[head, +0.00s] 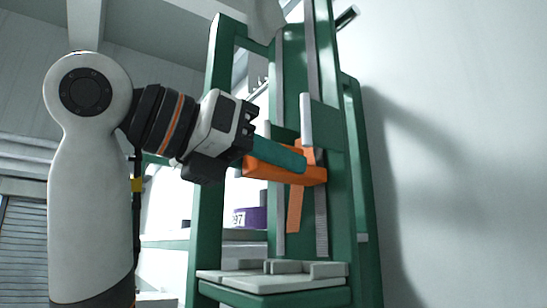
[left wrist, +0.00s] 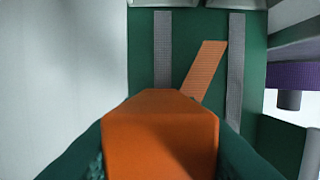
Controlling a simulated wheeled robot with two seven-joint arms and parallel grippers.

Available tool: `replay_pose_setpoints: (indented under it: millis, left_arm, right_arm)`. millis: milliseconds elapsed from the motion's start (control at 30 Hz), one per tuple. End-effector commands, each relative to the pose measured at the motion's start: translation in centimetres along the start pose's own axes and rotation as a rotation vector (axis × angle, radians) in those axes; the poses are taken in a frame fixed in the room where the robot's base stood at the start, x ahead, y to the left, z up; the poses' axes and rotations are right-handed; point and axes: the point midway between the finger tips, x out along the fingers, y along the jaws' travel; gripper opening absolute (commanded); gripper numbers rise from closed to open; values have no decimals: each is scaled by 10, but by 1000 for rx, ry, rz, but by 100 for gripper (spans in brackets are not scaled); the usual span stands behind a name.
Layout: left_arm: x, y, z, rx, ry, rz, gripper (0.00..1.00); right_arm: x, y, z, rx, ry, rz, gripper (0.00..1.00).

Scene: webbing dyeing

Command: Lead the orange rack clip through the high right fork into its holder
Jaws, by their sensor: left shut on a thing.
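My left gripper (head: 283,156) reaches in from the left, its teal fingers shut on the orange rack clip (head: 311,176). In the left wrist view the clip (left wrist: 160,145) fills the bottom middle, with a teal finger on each side. An orange strap (head: 295,210) hangs down from the clip; it slants up and right in the left wrist view (left wrist: 205,68). The clip is held in front of the green rack (head: 213,200). A pale upright block (head: 306,121) stands just above the clip. I cannot tell which part is the high right fork or the holder. My right gripper is out of view.
Grey straps (head: 280,210) run down the rack; two also show in the left wrist view (left wrist: 236,75). Pale blocks (head: 285,266) sit on the rack's base. A purple roll (head: 255,217) stands on a shelf behind. A bare wall (head: 450,150) is at right.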

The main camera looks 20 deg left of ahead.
Motion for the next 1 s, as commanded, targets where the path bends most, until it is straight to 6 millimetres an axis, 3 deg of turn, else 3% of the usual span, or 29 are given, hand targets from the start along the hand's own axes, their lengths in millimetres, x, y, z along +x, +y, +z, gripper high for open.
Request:
replay_pose_setpoints:
  millis: [1000]
  left_arm:
    - [14,-3,92,0,1,-1,9]
  right_arm:
    - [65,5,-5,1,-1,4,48]
